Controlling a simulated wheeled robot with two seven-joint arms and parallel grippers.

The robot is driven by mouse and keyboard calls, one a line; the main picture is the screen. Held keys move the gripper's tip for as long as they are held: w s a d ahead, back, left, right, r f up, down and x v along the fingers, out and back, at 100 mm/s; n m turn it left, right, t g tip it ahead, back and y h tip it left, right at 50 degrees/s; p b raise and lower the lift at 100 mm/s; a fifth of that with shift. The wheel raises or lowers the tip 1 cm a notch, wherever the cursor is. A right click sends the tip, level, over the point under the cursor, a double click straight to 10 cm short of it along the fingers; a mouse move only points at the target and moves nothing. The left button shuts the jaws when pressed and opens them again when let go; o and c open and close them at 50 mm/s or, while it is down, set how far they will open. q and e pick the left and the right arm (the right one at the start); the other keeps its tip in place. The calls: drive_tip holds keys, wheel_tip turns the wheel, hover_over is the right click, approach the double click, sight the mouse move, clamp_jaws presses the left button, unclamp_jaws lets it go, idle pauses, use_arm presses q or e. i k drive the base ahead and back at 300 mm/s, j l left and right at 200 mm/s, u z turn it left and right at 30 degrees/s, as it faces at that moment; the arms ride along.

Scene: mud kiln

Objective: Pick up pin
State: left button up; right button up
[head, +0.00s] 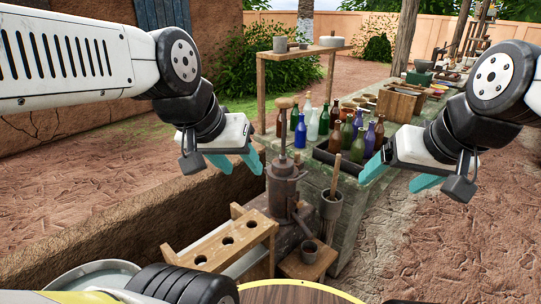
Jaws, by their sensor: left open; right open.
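I cannot make out a pin for certain. A slim wooden rod (335,172) stands upright in a dark grey pot (331,204), right of a brown metal pump-like device (282,190) with a wooden top. My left gripper (237,163) is open and empty, left of the device and above the low wall. My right gripper (398,177) is open and empty, right of the rod and in front of the bottles. Neither gripper touches the rod or the device in this view.
A wooden rack (222,243) with round holes stands at the lower middle. Several coloured bottles (347,136) stand on the long bench, some in a dark tray (322,157). Bare earth lies at the right.

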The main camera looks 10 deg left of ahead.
sight(296, 160)
drive_tip(key=u, duration=0.15)
drive_tip(key=k+l+u, duration=0.25)
drive_tip(key=l, duration=0.2)
drive_tip(key=k+l+u, duration=0.2)
drive_tip(key=l, duration=0.25)
drive_tip(key=k+l+u, duration=0.25)
drive_tip(key=l, duration=0.6)
drive_tip(key=i+l, duration=0.25)
drive_tip(key=i, duration=0.25)
drive_tip(key=i+l+z, duration=0.15)
drive_tip(key=i, duration=0.3)
drive_tip(key=i+l, duration=0.1)
drive_tip(key=i, duration=0.4)
